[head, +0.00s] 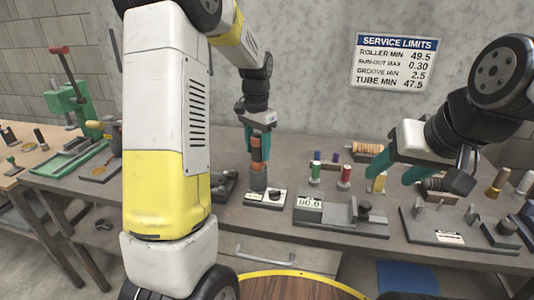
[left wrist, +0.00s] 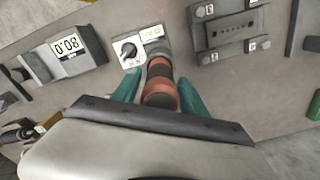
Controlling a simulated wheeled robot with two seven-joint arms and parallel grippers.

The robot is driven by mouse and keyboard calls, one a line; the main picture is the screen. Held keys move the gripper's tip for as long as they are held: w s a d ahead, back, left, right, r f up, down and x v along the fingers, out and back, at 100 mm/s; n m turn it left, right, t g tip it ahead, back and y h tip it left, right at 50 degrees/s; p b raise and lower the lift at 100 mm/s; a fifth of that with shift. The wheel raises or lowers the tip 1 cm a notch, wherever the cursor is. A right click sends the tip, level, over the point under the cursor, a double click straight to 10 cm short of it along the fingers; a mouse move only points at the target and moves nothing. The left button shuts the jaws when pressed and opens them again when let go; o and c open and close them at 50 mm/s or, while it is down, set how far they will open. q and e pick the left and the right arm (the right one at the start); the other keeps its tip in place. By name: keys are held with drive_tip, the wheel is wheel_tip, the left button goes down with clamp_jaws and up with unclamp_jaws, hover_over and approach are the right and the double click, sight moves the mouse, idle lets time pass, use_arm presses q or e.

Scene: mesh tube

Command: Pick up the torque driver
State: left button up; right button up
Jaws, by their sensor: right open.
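The torque driver (head: 257,152), with an orange-brown and dark handle, stands upright over a small white-faced device on the bench. It also shows in the left wrist view (left wrist: 160,91). My left gripper (head: 258,142) comes down from above with its teal fingers on either side of the handle. In the left wrist view, the left gripper's fingers (left wrist: 160,85) flank the driver closely; whether they press on it cannot be told. The driver's lower end is partly hidden in the wrist view. My right gripper (head: 398,170) is open and empty above the bench to the right.
The small device (head: 264,197) has a dial and label. A grey unit with a display (head: 311,203) sits right of it. Red and green bottles (head: 345,176), spools and a fixture plate (head: 450,236) stand further right. A green press (head: 68,100) is far left.

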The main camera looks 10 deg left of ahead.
use_arm(q)
clamp_jaws()
